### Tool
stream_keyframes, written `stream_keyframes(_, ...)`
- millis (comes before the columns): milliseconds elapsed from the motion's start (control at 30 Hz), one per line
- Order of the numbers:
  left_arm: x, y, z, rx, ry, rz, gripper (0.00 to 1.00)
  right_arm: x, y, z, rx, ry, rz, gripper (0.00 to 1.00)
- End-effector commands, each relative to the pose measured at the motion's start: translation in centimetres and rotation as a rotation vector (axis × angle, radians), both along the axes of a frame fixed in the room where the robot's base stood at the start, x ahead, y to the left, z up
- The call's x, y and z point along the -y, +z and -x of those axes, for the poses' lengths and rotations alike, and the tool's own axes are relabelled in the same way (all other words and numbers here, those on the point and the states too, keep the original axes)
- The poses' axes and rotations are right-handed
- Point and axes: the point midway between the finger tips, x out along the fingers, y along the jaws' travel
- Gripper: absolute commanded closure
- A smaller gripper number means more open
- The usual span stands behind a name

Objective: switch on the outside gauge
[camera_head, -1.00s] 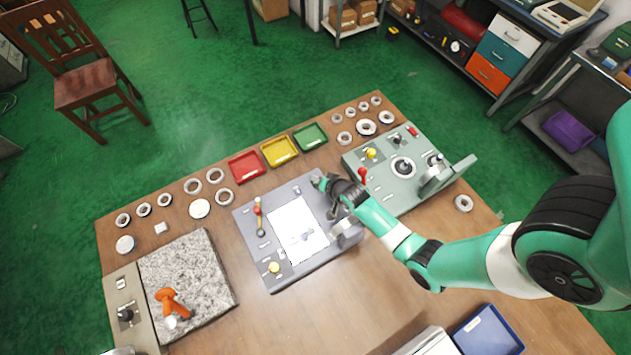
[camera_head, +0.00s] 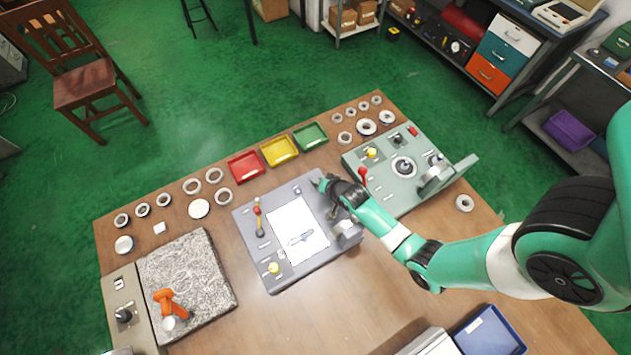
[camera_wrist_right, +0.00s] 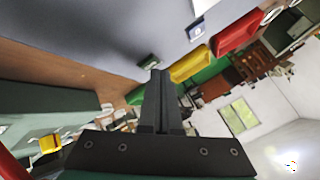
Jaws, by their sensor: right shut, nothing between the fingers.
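A grey-blue gauge panel (camera_head: 277,258) lies in the middle of the table. It has a white plate, a red-tipped lever (camera_head: 258,212) and a yellow knob (camera_head: 273,267). A small switch (camera_head: 297,190) sits near its far edge and seems to be the blue-white one in the right wrist view (camera_wrist_right: 195,31). My right gripper (camera_head: 319,182) is shut and empty at the panel's far right corner. In the right wrist view its fingertips (camera_wrist_right: 158,73) are close to a small dark green-and-white part (camera_wrist_right: 149,62); contact cannot be told. Which panel is the outside gauge is unreadable. My left gripper is out of view.
A green panel (camera_head: 388,207) with a red lever and dial stands to the right. Red (camera_head: 245,166), yellow (camera_head: 279,150) and green (camera_head: 310,137) trays line the far side, with several rings nearby. A granite slab (camera_head: 205,285) with an orange-handled tool is left.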

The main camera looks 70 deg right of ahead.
Motion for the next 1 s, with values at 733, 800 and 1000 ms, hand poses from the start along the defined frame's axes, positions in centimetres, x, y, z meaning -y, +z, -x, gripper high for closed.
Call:
stream_keyframes(733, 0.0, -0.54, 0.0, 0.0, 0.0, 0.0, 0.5, 0.0, -0.67, 0.0, 0.0, 0.0, 0.0, 1.0)
stream_keyframes(800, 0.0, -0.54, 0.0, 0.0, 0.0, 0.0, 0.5, 0.0, -0.67, 0.0, 0.0, 0.0, 0.0, 1.0)
stream_keyframes(1000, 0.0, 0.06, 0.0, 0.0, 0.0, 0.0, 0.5, -0.02, -0.08, 0.03, -0.001, 0.0, -0.001, 1.0)
